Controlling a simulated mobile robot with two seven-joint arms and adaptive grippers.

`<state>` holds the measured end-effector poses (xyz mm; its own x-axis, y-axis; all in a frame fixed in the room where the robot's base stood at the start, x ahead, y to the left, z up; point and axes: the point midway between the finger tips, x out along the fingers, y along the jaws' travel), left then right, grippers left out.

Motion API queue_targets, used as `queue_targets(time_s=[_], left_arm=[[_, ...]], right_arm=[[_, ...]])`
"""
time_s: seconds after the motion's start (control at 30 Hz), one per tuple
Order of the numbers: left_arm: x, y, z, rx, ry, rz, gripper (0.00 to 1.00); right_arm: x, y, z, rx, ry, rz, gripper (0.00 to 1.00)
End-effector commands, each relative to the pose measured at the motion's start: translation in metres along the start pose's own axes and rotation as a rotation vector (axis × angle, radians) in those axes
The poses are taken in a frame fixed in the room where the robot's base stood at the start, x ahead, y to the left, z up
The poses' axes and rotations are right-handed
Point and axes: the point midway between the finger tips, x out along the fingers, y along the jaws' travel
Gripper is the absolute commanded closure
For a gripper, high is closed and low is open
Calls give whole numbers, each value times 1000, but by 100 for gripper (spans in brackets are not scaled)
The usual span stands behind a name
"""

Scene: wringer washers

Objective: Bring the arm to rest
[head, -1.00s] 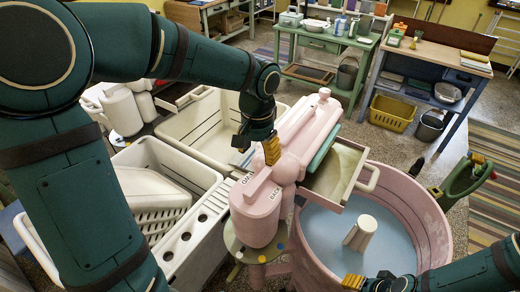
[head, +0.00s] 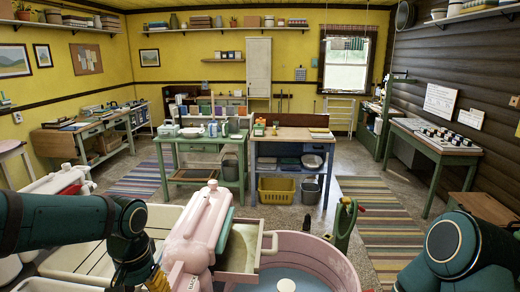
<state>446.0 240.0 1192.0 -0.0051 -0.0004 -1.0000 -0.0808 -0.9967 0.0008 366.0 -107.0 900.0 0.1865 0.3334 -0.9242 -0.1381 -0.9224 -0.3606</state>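My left arm comes in from the left, and its gripper (head: 158,279) points down beside the pink wringer head (head: 207,222). Its yellow fingertips are low in the view, and I cannot tell whether they are apart or touching the wringer. My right arm stands at the lower right; its gripper is out of view. The pink washer tub (head: 340,262) is partly visible at the bottom, with a cream drain tray (head: 240,246) between it and the wringer.
Pale laundry tubs (head: 85,258) stand left of the wringer. A green table (head: 200,147) and a blue-legged workbench (head: 290,135) stand behind, with a yellow basket (head: 275,190) underneath. A green stand (head: 343,222) is right of the tub. Striped rugs (head: 375,220) cover open floor.

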Motion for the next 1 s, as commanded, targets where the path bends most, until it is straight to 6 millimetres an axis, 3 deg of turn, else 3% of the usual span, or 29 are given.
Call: queue_targets(time_s=[0.03,0.1,0.37,0.5,0.7,0.83,1.0], left_arm=[[0,0,0,0,0,0,43],[41,16,-5,14,2,49,43],[170,73,-8,4,42,221,43],[250,106,8,-51,70,308,43],[339,136,44,-162,116,358,43],[370,142,62,-212,141,353,43],[384,144,73,-241,158,343,43]], right_arm=[[0,0,0,0,0,0,45],[9,3,2,-1,-1,0,45],[35,12,6,-3,-5,4,45],[52,18,10,-3,-10,6,45],[75,26,15,-4,-16,10,45],[83,29,17,-5,-17,11,45],[86,30,18,-6,-18,12,45]])
